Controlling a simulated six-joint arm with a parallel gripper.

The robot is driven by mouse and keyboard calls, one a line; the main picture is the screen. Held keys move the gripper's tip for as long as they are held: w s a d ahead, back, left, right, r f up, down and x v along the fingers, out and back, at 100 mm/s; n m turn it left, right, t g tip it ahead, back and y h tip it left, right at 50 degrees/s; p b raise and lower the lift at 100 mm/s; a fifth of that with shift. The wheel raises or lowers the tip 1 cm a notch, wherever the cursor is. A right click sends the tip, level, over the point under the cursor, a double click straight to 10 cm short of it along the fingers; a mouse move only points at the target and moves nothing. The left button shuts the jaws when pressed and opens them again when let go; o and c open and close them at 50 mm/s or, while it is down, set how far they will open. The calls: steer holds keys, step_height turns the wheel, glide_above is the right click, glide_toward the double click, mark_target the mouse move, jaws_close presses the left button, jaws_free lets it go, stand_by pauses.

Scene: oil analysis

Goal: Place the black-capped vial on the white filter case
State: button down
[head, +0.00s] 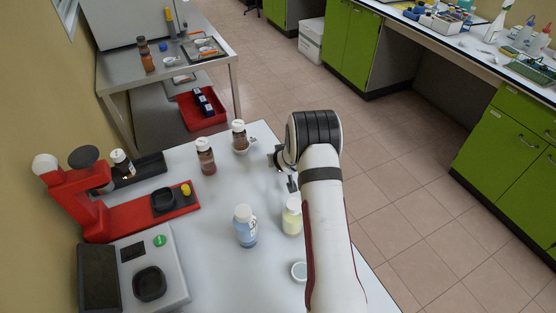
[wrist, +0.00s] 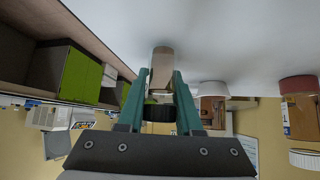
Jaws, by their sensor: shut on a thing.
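My gripper (wrist: 161,88) is shut on the black-capped vial (wrist: 162,66) in the wrist view. One teal finger lies on each side of it. The vial's black cap points toward the bottom of this picture, and its pale brownish body reaches toward the white table surface. I cannot tell whether its base touches the table. In the head view my gripper (head: 279,160) is over the far right part of the table, and the vial cannot be made out there. A small round white dish (head: 299,271), possibly the white filter case, lies near the table's right edge.
Two brown bottles (head: 206,157) (head: 239,136) stand left of my gripper. A blue bottle (head: 245,226) and a pale yellow bottle (head: 291,216) stand in front. A red instrument (head: 140,212) and grey device (head: 168,265) fill the left. The table's middle is clear.

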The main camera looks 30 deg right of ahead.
steer(key=r, duration=0.4)
steer(key=shift+s+d+r, duration=0.1)
steer(key=shift+s+d, duration=0.05)
steer(key=shift+d, duration=0.1)
steer(key=s+d+r, duration=0.6)
steer(key=s+d, duration=0.1)
steer(key=s, duration=0.1)
steer(key=s+a+r+n+y, duration=0.15)
steer(key=s+n+y, duration=0.45)
steer(key=s, duration=0.8)
steer(key=s+a+r+n+g+y, duration=0.15)
steer(key=s+a+n, duration=0.3)
steer(key=s, duration=0.55)
steer(key=s+a+n+g+y, duration=0.25)
steer(key=s+a, duration=0.35)
steer(key=s, duration=0.3)
steer(key=n, duration=0.1)
glide_above(292, 270)
step_height(292, 270, down, 7)
steer(key=shift+r, duration=0.1)
step_height(292, 270, down, 3)
steer(key=shift+a+f, duration=0.1)
steer(key=shift+f, duration=0.5)
